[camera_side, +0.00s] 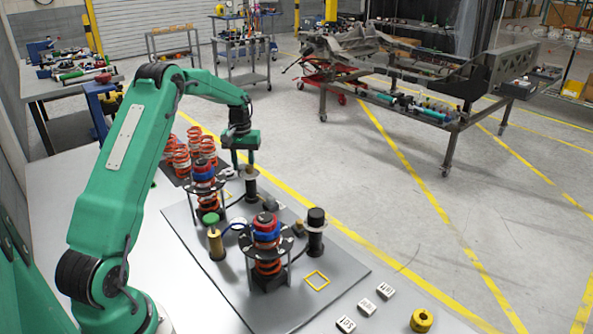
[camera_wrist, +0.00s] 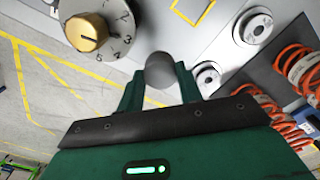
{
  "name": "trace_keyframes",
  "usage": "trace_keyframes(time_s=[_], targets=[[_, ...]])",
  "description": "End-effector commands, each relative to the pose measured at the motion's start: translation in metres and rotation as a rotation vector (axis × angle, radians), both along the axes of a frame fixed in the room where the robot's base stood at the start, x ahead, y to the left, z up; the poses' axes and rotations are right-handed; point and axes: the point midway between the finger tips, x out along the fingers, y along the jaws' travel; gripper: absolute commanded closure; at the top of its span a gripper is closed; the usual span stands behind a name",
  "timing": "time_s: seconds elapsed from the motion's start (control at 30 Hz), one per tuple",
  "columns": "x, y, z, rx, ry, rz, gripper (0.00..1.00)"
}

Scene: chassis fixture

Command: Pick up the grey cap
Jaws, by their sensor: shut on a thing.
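The grey cap (camera_wrist: 160,68) is a dark, round-topped piece between the two fingertips of my gripper (camera_wrist: 160,84) in the wrist view. The fingers are shut on it from both sides. In the side view my gripper (camera_side: 243,163) points down at the far part of the grey plate, just above a dark post (camera_side: 250,187). The cap is too small and hidden there to make out, and I cannot tell whether it still touches the post.
Two spring assemblies (camera_side: 267,238) (camera_side: 206,185) stand near my gripper on the grey plate (camera_side: 310,305). Also there are a green-capped brass post (camera_side: 212,232) and a black-capped post (camera_side: 316,225). Orange springs (camera_side: 181,160) stand behind. A gold-knobbed dial (camera_wrist: 88,32) is close in the wrist view.

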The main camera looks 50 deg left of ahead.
Motion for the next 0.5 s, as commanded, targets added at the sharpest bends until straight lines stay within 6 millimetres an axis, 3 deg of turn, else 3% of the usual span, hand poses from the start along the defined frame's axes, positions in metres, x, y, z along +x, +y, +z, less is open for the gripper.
trace_keyframes(time_s=[0.2,0.5], targets=[[0.0,0.0,0.035,0.001,-0.003,0.0,0.86],[0.0,0.0,0.056,0.001,-0.001,0.0,0.86]])
